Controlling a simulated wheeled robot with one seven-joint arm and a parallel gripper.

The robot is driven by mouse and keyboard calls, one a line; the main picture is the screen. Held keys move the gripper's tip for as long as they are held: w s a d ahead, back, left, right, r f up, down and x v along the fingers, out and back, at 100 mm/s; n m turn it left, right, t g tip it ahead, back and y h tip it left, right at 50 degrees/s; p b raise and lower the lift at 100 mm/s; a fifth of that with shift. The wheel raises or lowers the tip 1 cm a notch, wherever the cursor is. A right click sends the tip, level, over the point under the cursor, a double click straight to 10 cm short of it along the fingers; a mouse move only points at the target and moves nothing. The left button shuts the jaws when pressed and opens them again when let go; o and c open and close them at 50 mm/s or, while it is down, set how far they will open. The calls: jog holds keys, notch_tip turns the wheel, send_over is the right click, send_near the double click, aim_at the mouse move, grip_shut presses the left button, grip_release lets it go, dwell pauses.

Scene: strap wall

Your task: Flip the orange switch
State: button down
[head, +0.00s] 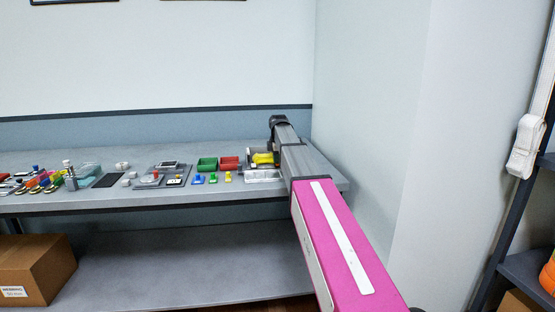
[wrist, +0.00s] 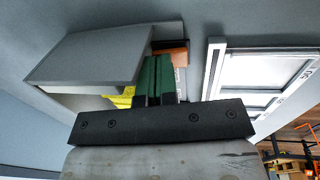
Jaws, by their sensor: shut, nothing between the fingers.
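An orange block-like part (wrist: 172,52), which looks like the orange switch, shows in the wrist view just beyond my fingertips. It is partly covered by the fingers, so its position and any contact cannot be told. My gripper (wrist: 156,62) is shut and empty, with its dark green fingers side by side next to a grey box-like housing (wrist: 90,55). In the head view my gripper (head: 278,121) is over the right end of the bench, and I cannot make out the orange switch there.
A white compartment tray (wrist: 262,75) lies right of the fingers in the wrist view. A yellow thing (head: 263,158) lies beside my arm on the bench (head: 150,199). Green (head: 207,163) and red (head: 229,162) bins stand left of it. A wall (head: 370,100) bounds the right.

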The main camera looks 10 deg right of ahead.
jog(key=shift+s+f, duration=0.15)
jog(key=shift+f, duration=0.15)
jog(key=shift+s, duration=0.8)
jog(key=shift+r, duration=0.2)
notch_tip(320, 180, up, 14)
jog(key=s, duration=0.2)
jog(key=shift+f, duration=0.1)
jog(key=shift+w+d+r, duration=0.1)
jog(key=shift+w+r, duration=0.1)
jog(key=shift+w, duration=0.65)
jog(key=shift+f, duration=0.1)
